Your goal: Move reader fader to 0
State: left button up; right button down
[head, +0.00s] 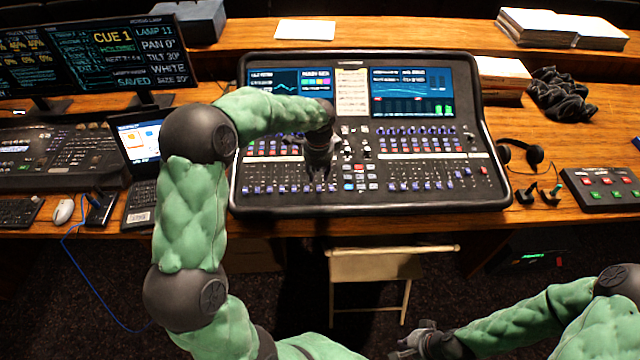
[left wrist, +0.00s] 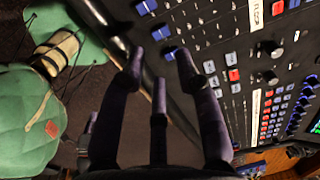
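The mixing desk (head: 370,200) has a row of blue fader caps (head: 420,186) along its front part. I cannot read which one is the reader fader. My left gripper (head: 318,182) points down over the left-middle of this row and hides some caps. In the left wrist view its dark fingers (left wrist: 160,62) are apart, with nothing seen held between them. A few blue caps (left wrist: 162,32) show just beyond and beside the fingertips; I cannot tell whether a finger touches one. My right gripper (head: 412,340) is away from the desk at the lower right, its fingers apart and empty.
A laptop (head: 140,140) and a lighting console (head: 60,155) stand left of the desk. A headset (head: 522,152) and a small button box (head: 605,188) lie to its right. A folding chair (head: 385,263) stands in front. Two screens (head: 410,92) top the desk.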

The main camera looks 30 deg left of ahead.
aim_at(319, 188)
pick_arm(q)
jog(key=f, duration=0.5)
jog(key=w+f+b, duration=0.1)
jog(key=f, duration=0.1)
jog(key=shift+a+f, duration=0.2)
jog(key=shift+f, duration=0.15)
grip_shut()
